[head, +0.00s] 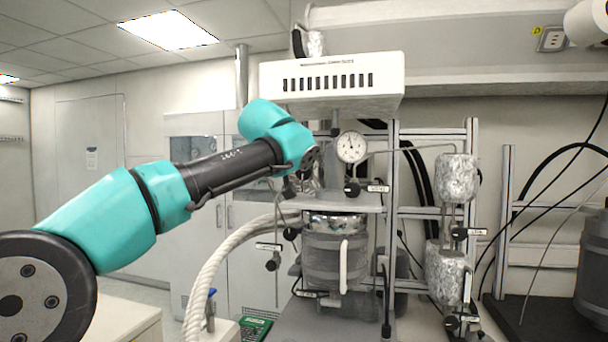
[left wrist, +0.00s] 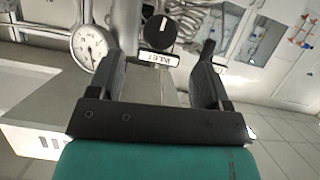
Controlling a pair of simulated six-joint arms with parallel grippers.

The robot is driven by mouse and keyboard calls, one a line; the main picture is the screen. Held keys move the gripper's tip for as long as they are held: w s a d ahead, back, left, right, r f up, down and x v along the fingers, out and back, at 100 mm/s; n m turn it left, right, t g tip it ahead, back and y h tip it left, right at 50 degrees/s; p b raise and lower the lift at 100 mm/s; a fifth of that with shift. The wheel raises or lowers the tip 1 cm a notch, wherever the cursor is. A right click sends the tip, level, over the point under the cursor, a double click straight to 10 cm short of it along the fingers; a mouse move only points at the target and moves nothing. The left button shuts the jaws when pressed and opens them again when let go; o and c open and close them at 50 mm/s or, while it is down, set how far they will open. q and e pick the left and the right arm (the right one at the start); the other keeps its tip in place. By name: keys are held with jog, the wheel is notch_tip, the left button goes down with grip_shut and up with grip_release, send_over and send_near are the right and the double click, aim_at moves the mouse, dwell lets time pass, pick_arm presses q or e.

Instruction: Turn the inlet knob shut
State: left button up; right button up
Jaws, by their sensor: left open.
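The inlet knob (left wrist: 160,33) is a round black knob with a white pointer line, seen in the left wrist view above its white INLET label (left wrist: 158,59). The pointer line runs nearly vertical in that picture. My left gripper (left wrist: 160,47) is open, one finger on each side of the knob's line, with a clear gap to the knob on both sides. It holds nothing. In the head view my left arm reaches to the reactor stand left of the gauge; the fingers and the inlet knob are hard to make out there. My right gripper is not in view.
A round pressure gauge (head: 351,147) is close beside the left finger in the wrist view (left wrist: 90,46). A white vented box (head: 332,84) hangs above. The reactor vessel (head: 335,262), a white hose (head: 212,268) and foil-wrapped cylinders (head: 457,178) stand around below and right.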

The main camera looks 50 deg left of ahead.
aim_at(303, 172)
pick_arm(q)
jog(key=x, duration=0.8)
jog(key=shift+w, duration=0.2)
jog(key=c, duration=0.9)
